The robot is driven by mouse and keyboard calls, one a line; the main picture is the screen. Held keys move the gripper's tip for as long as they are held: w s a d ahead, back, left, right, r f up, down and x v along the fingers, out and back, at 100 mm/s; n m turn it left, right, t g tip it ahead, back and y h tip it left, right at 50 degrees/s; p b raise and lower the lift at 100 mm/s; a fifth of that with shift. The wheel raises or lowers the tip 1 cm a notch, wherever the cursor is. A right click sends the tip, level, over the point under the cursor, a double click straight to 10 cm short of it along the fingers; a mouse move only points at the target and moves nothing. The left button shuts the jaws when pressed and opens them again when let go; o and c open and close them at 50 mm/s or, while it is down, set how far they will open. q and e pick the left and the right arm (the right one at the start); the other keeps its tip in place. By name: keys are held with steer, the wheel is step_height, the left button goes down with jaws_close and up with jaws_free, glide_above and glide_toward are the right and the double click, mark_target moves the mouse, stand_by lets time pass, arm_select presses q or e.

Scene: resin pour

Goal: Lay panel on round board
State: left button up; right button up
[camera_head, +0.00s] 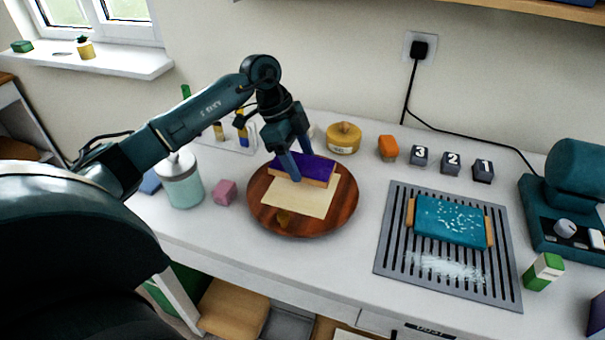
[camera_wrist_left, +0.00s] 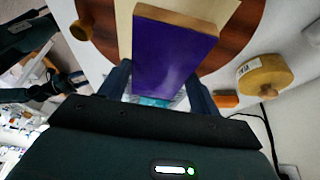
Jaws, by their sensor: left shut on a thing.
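A purple-topped panel (camera_head: 318,167) with pale wooden edges is over the back part of the round dark-wood board (camera_head: 346,204). A cream sheet (camera_head: 298,200) lies on the board in front of it. My left gripper (camera_head: 299,168) reaches down from the left and is shut on the purple panel, which also shows between the fingers in the left wrist view (camera_wrist_left: 172,58). I cannot tell whether the panel touches the sheet or the board. My right gripper is not in view.
A yellow round tin (camera_head: 343,138) and an orange block (camera_head: 388,147) stand behind the board. A pink cube (camera_head: 224,192) and a pale green jar (camera_head: 183,181) are to its left. A grey slatted rack (camera_head: 392,250) with a teal block (camera_head: 447,220) is to its right.

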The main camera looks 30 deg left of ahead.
mark_target(300, 187)
arm_select(q)
step_height(300, 187, down, 5)
steer(key=shift+f, duration=0.1)
steer(key=o, duration=1)
steer(key=shift+o, duration=0.2)
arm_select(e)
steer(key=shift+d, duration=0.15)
arm_select(q)
steer(key=b+v, duration=0.1)
steer(key=v, duration=1)
steer(key=shift+a+r, duration=0.2)
steer(key=shift+r, duration=0.3)
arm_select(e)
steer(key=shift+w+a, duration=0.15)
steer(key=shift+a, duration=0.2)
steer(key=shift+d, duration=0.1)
